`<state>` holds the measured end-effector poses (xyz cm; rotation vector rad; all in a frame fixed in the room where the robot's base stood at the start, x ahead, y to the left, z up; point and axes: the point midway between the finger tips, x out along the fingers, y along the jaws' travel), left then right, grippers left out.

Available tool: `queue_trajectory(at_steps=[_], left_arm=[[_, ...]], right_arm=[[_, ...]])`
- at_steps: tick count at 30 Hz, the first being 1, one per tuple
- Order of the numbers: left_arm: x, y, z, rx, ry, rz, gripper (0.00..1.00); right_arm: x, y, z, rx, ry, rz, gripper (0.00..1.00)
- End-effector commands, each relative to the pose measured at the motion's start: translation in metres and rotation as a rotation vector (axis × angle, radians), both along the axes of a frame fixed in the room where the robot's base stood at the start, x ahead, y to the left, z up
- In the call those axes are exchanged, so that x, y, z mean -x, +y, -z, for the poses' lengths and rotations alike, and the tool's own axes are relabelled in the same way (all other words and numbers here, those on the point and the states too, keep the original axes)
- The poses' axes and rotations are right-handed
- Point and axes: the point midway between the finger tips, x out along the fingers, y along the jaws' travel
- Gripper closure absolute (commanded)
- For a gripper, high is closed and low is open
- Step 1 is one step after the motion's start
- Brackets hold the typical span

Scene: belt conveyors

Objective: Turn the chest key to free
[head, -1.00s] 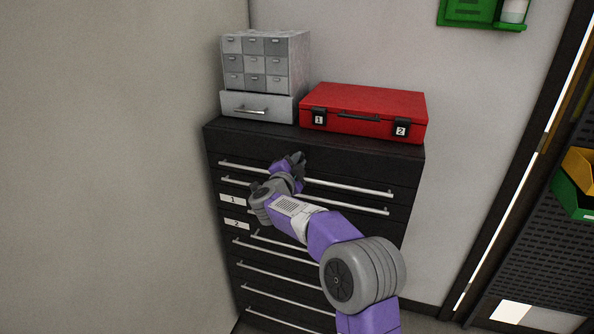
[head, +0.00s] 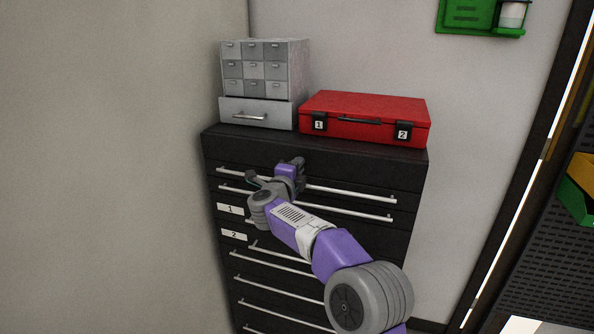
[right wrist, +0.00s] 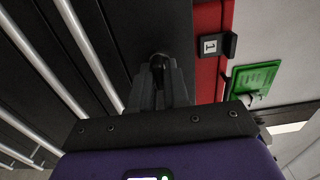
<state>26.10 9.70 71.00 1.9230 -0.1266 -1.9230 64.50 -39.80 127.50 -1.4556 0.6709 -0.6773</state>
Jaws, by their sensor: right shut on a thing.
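The black tool chest (head: 360,168) stands against the wall, with long silver drawer handles down its front. My right gripper (head: 297,164) is at the plain top panel, above the upper drawer handle. In the right wrist view my right gripper (right wrist: 161,80) is shut on a small dark round piece at the panel, which looks like the chest key (right wrist: 160,58). The fingers hide most of it, so its turn angle cannot be read. In the head view the key is hidden behind my wrist. My left gripper is not in view.
A red case (head: 375,108) with latches labelled 1 and 2 lies on the chest. Beside it is a grey small-parts cabinet (head: 262,70). Labels 1 (head: 230,209) and 2 (head: 233,235) mark drawers. A wall stands close on the left.

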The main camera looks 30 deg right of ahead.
Motion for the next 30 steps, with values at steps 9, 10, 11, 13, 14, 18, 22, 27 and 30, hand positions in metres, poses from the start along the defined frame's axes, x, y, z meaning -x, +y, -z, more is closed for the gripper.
queue_trajectory(at_steps=[9,10,11,13,14,18,22,27,30], left_arm=[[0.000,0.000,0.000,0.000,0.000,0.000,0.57],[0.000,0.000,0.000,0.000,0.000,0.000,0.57],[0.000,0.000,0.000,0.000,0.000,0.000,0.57],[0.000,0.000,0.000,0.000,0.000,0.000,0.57],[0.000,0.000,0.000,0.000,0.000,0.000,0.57],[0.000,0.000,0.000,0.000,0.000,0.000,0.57],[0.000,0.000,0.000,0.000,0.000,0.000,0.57],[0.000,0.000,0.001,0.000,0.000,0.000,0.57],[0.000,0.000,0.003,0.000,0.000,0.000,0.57]], right_arm=[[0.000,0.000,0.000,-0.008,-0.006,0.000,1.00],[0.000,0.000,0.000,-0.008,-0.006,0.000,1.00],[0.000,0.000,0.000,-0.008,-0.006,0.000,1.00],[0.000,0.000,0.000,-0.008,-0.006,0.000,0.80],[0.000,0.000,0.000,-0.007,-0.006,0.000,0.75],[0.000,0.000,0.000,-0.006,-0.005,0.000,0.64],[0.000,0.000,0.000,-0.005,-0.005,0.000,0.64],[0.003,0.004,0.000,-0.005,-0.005,-0.001,0.64],[0.010,0.013,0.000,-0.005,-0.005,-0.003,0.64]])
